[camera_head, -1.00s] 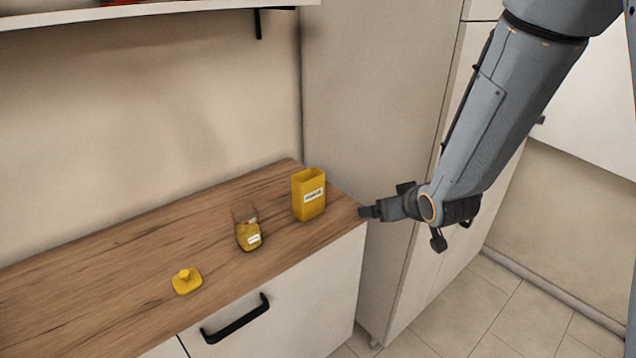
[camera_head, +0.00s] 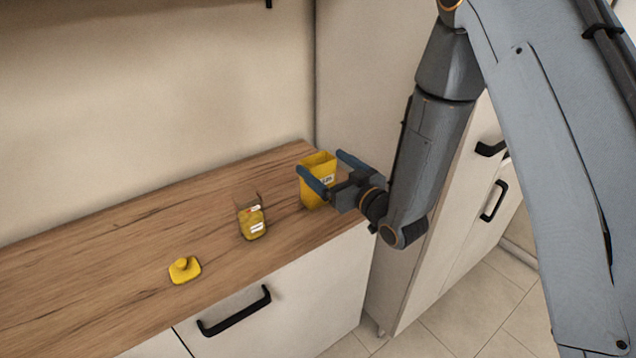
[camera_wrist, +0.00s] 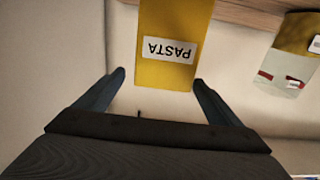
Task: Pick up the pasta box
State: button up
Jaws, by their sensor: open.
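The pasta box (camera_head: 318,168) is a tall yellow open-topped container with a white label, standing upright at the right end of the wooden counter. In the wrist view the pasta box (camera_wrist: 172,52) appears inverted, its label reading PASTA. My gripper (camera_head: 326,170) is open at the box, with one finger in front of it and the other at its right side. In the wrist view my gripper (camera_wrist: 158,80) has its fingers spread to either side of the box's label end, with gaps showing. It holds nothing.
A jar with yellow contents (camera_head: 252,222) stands left of the box, and it also shows in the wrist view (camera_wrist: 290,62). A yellow knobbed lid (camera_head: 184,269) lies further left on the counter (camera_head: 110,262). A tall cabinet (camera_head: 375,85) borders the counter's right end.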

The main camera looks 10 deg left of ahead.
aim_at(312, 157)
jog(key=p+x, duration=0.2)
jog(key=x, duration=0.4)
jog(key=shift+s+a+f+p, duration=0.1)
jog(key=shift+s+a+p, duration=0.1)
jog(key=shift+p, duration=0.2)
jog(key=shift+w+a+f, duration=0.1)
jog(key=shift+w+a, duration=0.15)
jog(key=shift+w, duration=0.05)
jog(key=c, duration=1.6)
